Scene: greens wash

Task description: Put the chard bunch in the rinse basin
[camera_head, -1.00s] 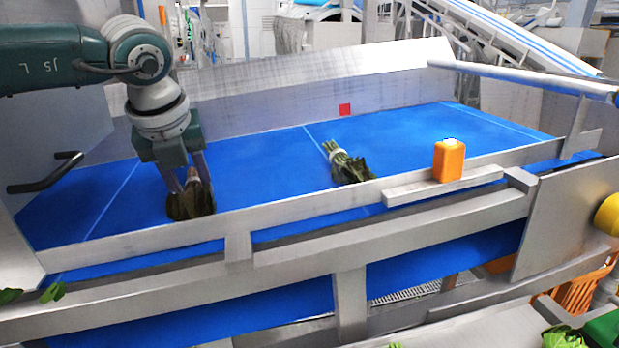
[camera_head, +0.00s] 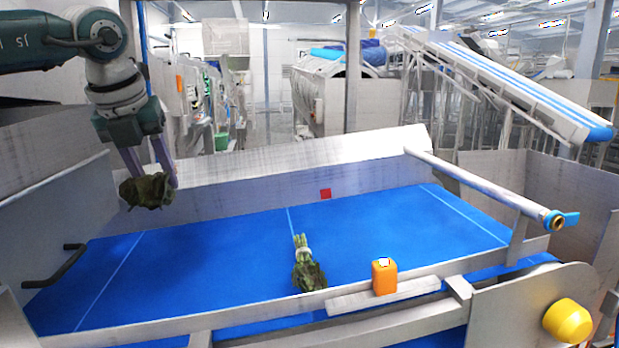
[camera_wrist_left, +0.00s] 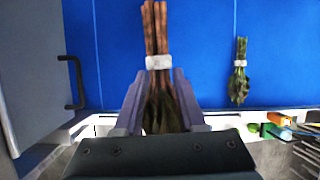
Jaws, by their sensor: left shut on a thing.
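My left gripper (camera_head: 152,178) is shut on a leafy bunch with dark green leaves, which I take for the chard bunch (camera_head: 146,192). It is held in the air above the left part of the blue belt. In the left wrist view the chard bunch (camera_wrist_left: 157,50) shows red-brown stems and a white band, with its leaves between the fingers (camera_wrist_left: 158,78). A second bunch (camera_head: 307,272) with green stems and a pale band lies on the belt; it also shows in the left wrist view (camera_wrist_left: 239,75). I cannot make out a rinse basin. My right gripper is not in view.
The blue belt (camera_head: 215,255) has steel side walls and a front rail. An orange block (camera_head: 384,277) stands on a ledge at the front. A black handle (camera_head: 57,267) is on the left wall. A bar (camera_head: 480,185) crosses at the right. Most of the belt is clear.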

